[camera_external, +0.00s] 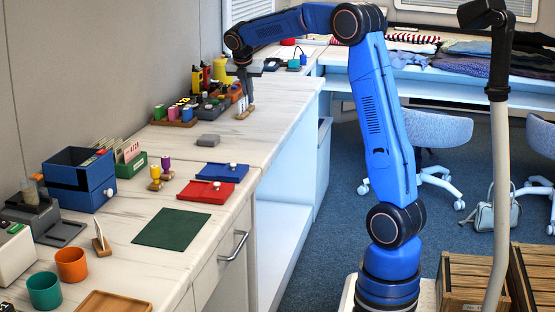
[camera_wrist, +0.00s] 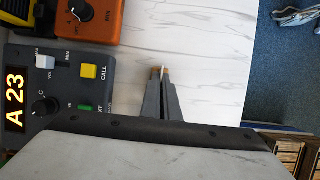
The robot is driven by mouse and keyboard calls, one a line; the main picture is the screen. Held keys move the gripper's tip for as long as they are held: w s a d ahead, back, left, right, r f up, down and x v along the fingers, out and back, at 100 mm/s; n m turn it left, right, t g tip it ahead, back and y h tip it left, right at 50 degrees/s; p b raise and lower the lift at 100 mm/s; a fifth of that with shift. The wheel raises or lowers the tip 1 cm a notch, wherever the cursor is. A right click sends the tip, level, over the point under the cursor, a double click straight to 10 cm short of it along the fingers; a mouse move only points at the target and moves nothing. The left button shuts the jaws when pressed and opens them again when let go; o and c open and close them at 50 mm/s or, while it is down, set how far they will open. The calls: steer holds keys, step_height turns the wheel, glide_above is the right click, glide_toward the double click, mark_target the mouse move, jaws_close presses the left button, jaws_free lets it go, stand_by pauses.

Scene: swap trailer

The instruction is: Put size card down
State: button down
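My gripper (camera_external: 243,97) is over the far part of the counter, fingers pointing down. Between its fingertips is a thin pale card in a small wooden base, which I take to be the size card (camera_external: 251,108). A similar pale card in a wooden stand (camera_external: 100,240) is on the near counter.
A dark device with an "A 23" display (camera_wrist: 66,88) and an orange device (camera_wrist: 90,20) are left of my gripper. Counter right of it is bare (camera_wrist: 215,70). A grey block (camera_external: 208,141), red tray (camera_external: 205,195), blue tray (camera_external: 222,171) and green mat (camera_external: 172,229) lie nearer.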

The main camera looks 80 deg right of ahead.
step_height(320, 180, up, 10)
stand_by(0.5)
steer(key=s+d+f+m+g+y, duration=0.15)
steer(key=s+d+m, duration=0.45)
steer(key=d, duration=0.7)
steer(key=s+d+f+m+g+y, duration=0.1)
steer(key=s+d+f+m+g, duration=0.3)
steer(key=d, duration=0.8)
steer(key=s+d+f+m+t+y, duration=0.1)
steer(key=s+d+f+m+y, duration=0.15)
steer(key=s+d+m, duration=0.6)
steer(key=s+d+f+m+y, duration=0.1)
steer(key=s+d+f+m, duration=0.2)
steer(key=s+d, duration=0.95)
steer(key=s+d+f+m+t+y, duration=0.1)
steer(key=s+d+f+m, duration=0.15)
steer(key=s+f, duration=0.6)
steer(key=s+d+f+m+t+y, duration=0.15)
steer(key=s+f+m, duration=0.3)
steer(key=s, duration=0.75)
steer(key=s+a+f+m, duration=0.1)
steer(key=s+f+m, duration=0.1)
steer(key=s+f, duration=0.8)
steer(key=s+a+f+m+t, duration=0.1)
steer(key=s+f+m, duration=0.2)
steer(key=s+f, duration=0.8)
steer(key=shift+s+a+f+y, duration=0.25)
steer(key=shift+s+a+y, duration=0.15)
steer(key=shift+s, duration=0.55)
